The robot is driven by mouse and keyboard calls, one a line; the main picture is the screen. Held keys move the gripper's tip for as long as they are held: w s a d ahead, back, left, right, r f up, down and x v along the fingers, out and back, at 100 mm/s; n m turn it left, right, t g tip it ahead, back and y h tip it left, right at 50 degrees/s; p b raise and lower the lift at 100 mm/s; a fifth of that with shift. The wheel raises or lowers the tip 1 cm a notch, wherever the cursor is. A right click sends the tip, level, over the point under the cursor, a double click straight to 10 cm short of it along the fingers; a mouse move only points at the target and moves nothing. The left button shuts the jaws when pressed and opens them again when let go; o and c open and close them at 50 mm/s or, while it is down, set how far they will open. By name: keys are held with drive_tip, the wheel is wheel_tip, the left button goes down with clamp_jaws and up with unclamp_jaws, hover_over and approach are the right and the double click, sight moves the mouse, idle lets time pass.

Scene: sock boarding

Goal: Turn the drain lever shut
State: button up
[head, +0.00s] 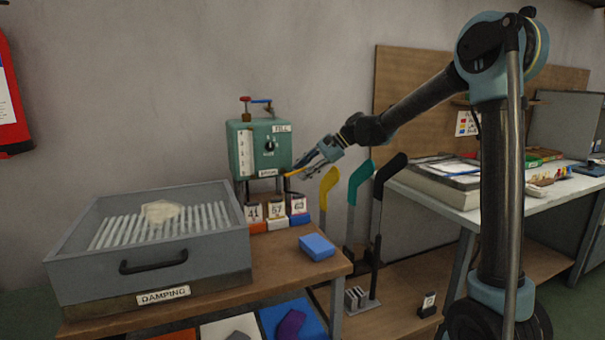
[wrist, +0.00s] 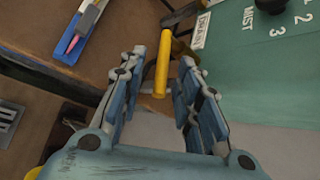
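The green tank (head: 259,148) stands on legs on the bench, with a FILL label on top and a dial on its front. The yellow drain lever (wrist: 163,63) sticks out by the DRAIN label (wrist: 201,30) at the tank's lower edge; a small part of the lever shows in the head view (head: 294,172). My gripper (wrist: 163,60) is open, with its fingers on either side of the lever. Gaps show between the lever and both fingers. In the head view my gripper (head: 310,164) is at the tank's lower right.
A grey DAMPING tray (head: 150,270) with a pale item on its slats stands left on the bench. Numbered cards (head: 276,211) and a blue block (head: 317,246) lie below the tank. Yellow, teal and black sock boards (head: 361,180) stand close to the right.

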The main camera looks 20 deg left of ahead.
drive_tip(key=v, duration=1.1)
drive_tip(key=shift+a, duration=0.15)
drive_tip(key=c, duration=0.7)
drive_tip(key=s+a+n+h, duration=0.1)
drive_tip(key=a+n+h, duration=0.1)
drive_tip(key=s+a+n+t+h, duration=0.1)
drive_tip(key=s+a+n+h, duration=0.1)
drive_tip(key=s+a+r+n+h, duration=0.1)
drive_tip(key=a+n+h, duration=0.1)
drive_tip(key=n, duration=0.1)
drive_tip(key=shift+s+t, duration=0.35)
drive_tip(key=shift+t, duration=0.05)
clamp_jaws()
drive_tip(key=s+a+r+n+t+h, duration=0.3)
drive_tip(key=a+r+n+t+h, duration=0.15)
drive_tip(key=r+n, duration=0.35)
drive_tip(key=w+f+m, duration=0.1)
drive_tip(key=w+f, duration=0.3)
drive_tip(key=f, duration=0.8)
drive_tip(key=shift+d+f+t, duration=0.2)
drive_tip(key=shift+t, duration=0.25)
